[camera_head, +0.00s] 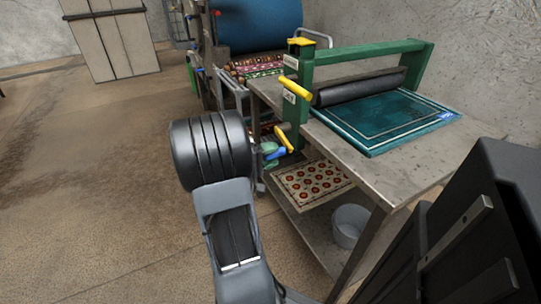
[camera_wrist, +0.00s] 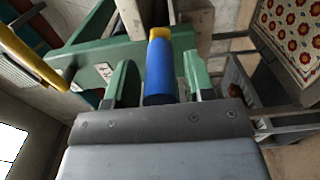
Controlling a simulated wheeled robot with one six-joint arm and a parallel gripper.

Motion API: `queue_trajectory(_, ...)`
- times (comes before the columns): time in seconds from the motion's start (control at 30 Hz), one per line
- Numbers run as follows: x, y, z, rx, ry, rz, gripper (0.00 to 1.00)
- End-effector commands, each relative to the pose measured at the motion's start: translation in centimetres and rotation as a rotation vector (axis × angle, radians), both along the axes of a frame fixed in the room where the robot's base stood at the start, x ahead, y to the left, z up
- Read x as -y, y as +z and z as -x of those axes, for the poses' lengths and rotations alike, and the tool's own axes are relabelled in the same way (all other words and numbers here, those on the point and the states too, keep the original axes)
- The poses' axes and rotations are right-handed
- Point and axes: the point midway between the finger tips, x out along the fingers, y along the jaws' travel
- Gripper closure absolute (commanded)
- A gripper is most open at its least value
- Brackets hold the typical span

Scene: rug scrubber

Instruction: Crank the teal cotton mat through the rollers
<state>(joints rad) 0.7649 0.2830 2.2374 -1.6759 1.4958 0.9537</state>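The teal mat (camera_head: 385,118), with pale border lines and a blue tag, lies flat on the metal table beside the black roller (camera_head: 360,86). I cannot tell whether its far edge is under the roller. The green press frame (camera_head: 365,52) carries the roller and has a yellow bar (camera_head: 296,88) on its near upright. My gripper (camera_head: 272,150) is low by that upright. In the wrist view a blue grip with a yellow end (camera_wrist: 160,75) stands between the green fingers of my gripper (camera_wrist: 162,80). Narrow gaps show on both sides, so the gripper looks open around it.
The metal table (camera_head: 400,168) has a lower shelf with a red-dotted patterned mat (camera_head: 312,183) and a grey bucket (camera_head: 349,226). A machine with a big blue drum (camera_head: 257,22) stands behind. A pale cabinet (camera_head: 110,45) is at the far left. The floor at left is clear.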

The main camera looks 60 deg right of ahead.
Motion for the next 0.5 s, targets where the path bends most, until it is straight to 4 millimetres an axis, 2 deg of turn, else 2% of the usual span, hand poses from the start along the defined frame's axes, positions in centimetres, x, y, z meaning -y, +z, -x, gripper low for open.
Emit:
queue_trajectory(0.07,0.00,0.00,0.00,0.000,0.000,0.000,0.59)
queue_trajectory(0.33,-0.01,-0.01,-0.01,0.000,0.000,0.000,0.85)
queue_trajectory(0.5,-0.01,0.18,-0.01,0.000,0.000,0.000,0.85)
